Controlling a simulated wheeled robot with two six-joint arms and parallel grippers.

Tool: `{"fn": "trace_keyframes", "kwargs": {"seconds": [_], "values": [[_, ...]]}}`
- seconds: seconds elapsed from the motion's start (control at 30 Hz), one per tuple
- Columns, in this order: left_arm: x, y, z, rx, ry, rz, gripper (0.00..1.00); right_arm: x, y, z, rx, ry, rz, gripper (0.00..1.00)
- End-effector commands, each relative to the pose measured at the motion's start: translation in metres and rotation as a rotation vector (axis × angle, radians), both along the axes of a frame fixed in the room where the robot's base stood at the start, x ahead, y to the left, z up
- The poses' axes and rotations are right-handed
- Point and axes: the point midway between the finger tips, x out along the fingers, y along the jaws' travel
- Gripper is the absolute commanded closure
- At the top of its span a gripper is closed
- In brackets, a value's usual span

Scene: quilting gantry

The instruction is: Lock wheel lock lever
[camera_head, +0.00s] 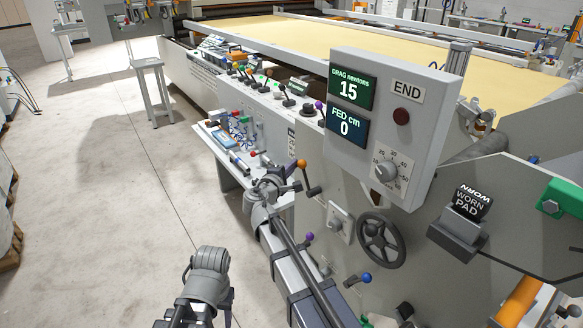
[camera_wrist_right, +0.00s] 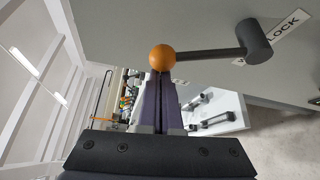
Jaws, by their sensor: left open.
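The wheel lock lever shows an orange ball (camera_head: 301,163) on a dark arm with a dark hub (camera_head: 313,190), on the machine's front panel. In the right wrist view the orange ball (camera_wrist_right: 162,58) is at the left, the arm runs right to the hub (camera_wrist_right: 255,41), and a label reading LOCK (camera_wrist_right: 285,30) is beside it. My right gripper (camera_wrist_right: 160,80) has its purple fingers close together, tips at the ball; the ball is not clearly between them. The black handwheel (camera_head: 381,241) is right of the lever. My left gripper (camera_head: 207,270) is low at left, away from the lever, open.
A display box (camera_head: 392,110) with a dial juts out above the handwheel. Purple (camera_head: 309,237) and blue (camera_head: 366,277) knobbed levers are below. A small tool table (camera_head: 232,165) stands left of the lever. The floor at left is clear near the machine.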

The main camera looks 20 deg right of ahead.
Motion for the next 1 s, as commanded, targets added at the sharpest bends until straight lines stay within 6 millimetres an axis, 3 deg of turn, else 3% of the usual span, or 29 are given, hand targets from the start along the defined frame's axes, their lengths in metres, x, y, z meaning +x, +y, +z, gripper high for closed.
{"fn": "trace_keyframes", "kwargs": {"seconds": [0.33, 1.0], "values": [[0.000, 0.000, -0.013, 0.000, 0.000, 0.000, 0.50, -0.018, -0.007, 0.005, 0.057, -0.160, -0.004, 1.00], [0.000, 0.000, -0.064, 0.000, 0.000, 0.000, 0.50, -0.075, -0.027, 0.014, 0.245, -0.677, -0.002, 1.00]]}}
